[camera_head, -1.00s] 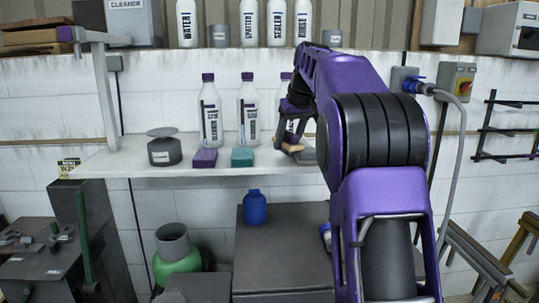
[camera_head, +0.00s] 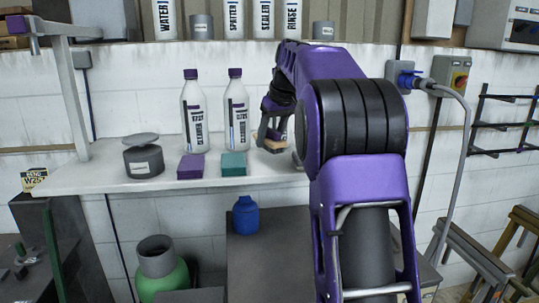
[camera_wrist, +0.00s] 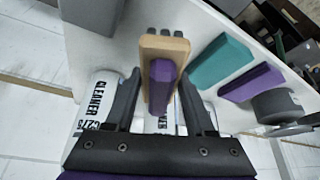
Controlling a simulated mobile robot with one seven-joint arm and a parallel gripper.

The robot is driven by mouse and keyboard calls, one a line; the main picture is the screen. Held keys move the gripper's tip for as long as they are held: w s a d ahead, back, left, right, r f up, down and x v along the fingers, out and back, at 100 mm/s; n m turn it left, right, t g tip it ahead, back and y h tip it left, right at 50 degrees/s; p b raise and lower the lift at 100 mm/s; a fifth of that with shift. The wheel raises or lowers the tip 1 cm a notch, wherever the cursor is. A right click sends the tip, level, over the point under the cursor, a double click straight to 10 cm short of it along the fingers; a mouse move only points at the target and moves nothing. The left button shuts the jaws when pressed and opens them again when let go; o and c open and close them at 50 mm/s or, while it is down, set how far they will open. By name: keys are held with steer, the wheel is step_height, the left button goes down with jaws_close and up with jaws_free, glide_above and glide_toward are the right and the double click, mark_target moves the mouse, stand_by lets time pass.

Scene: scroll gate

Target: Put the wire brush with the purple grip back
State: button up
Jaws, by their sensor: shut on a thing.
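My gripper (camera_head: 268,143) is shut on the wire brush (camera_head: 273,150), above the white shelf at the right of the teal block. In the wrist view the brush (camera_wrist: 164,60) has a pale wooden body and a purple grip (camera_wrist: 162,82). The grip sits between the two dark fingers (camera_wrist: 160,95). Dark bristle tufts show at the far side of the wood. Whether the brush touches the shelf, I cannot tell.
The shelf (camera_head: 85,180) carries a teal block (camera_head: 233,163), a purple block (camera_head: 190,167), a grey tin (camera_head: 144,162) with a tilted lid, and white bottles (camera_head: 236,115) behind. A grey box (camera_wrist: 88,12) shows in the wrist view. A blue bottle (camera_head: 245,216) stands below.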

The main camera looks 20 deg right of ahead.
mark_target(270, 151)
steer(key=shift+f+b, duration=0.35)
steer(key=shift+f, duration=1.95)
steer(key=shift+f, duration=0.2)
steer(key=o, duration=1.3)
steer(key=shift+r, duration=0.15)
steer(key=shift+r, duration=0.25)
steer(key=v, duration=1.1)
steer(key=shift+s+r+p, duration=0.2)
steer(key=shift+r+p, duration=0.05)
steer(key=shift+p, duration=0.15)
